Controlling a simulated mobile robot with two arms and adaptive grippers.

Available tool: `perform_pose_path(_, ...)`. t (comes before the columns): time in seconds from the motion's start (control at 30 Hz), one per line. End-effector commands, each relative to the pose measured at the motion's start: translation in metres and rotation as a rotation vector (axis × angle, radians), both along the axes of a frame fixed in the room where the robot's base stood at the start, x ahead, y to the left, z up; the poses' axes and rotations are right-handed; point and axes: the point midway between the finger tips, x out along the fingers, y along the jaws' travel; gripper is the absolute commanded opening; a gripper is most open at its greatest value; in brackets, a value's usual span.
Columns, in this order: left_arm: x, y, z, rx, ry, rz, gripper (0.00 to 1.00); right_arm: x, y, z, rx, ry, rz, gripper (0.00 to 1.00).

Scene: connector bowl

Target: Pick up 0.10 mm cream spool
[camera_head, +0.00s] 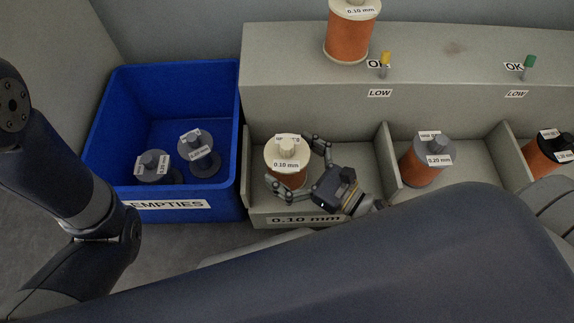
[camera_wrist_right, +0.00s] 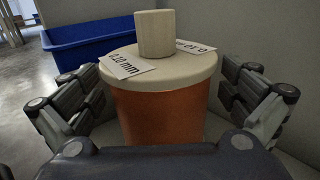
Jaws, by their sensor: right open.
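The 0.10 mm cream spool (camera_head: 287,154) stands upright in the left bay, labelled 0.10 mm on its front. It has a cream top flange with a knob and orange-brown winding. My right gripper (camera_head: 303,168) is open, with one finger on each side of the spool. In the right wrist view the spool (camera_wrist_right: 160,95) fills the middle, between the spread fingers, with visible gaps on both sides at its top. Its base is hidden behind the gripper body. Part of my left arm shows at the left of the head view, but its gripper does not.
Another cream 0.10 mm spool (camera_head: 351,38) stands on the upper ledge. A grey 0.20 mm spool (camera_head: 427,162) and another spool (camera_head: 550,153) sit in bays to the right. Dividers (camera_head: 390,165) separate the bays. A blue EMPTIES bin (camera_head: 112,105) at left holds two grey spools.

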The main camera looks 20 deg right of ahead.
Motion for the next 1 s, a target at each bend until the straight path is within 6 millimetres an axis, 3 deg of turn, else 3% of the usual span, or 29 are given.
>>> perform_pose_path(0.27, -0.0002, -0.0001, -0.001, 0.0, -0.001, 0.0, 0.4, 0.0028, 0.0019, 0.0007, 0.001, 0.001, 0.0, 1.0)
perform_pose_path(0.6, -0.0001, -0.0001, -0.001, 0.0, 0.0, 0.0, 0.4, 0.0027, 0.0018, 0.0005, 0.001, 0.001, 0.0, 0.25)
perform_pose_path(0.67, 0.0, -0.0001, -0.0006, 0.0, 0.0, 0.0, 0.4, 0.0035, 0.0027, 0.0054, 0.006, -0.008, 0.002, 0.14)
perform_pose_path(1.0, 0.0003, -0.0001, 0.0037, 0.0, 0.001, 0.0, 0.4, 0.006, 0.0008, 0.0093, 0.005, -0.009, 0.002, 0.14)
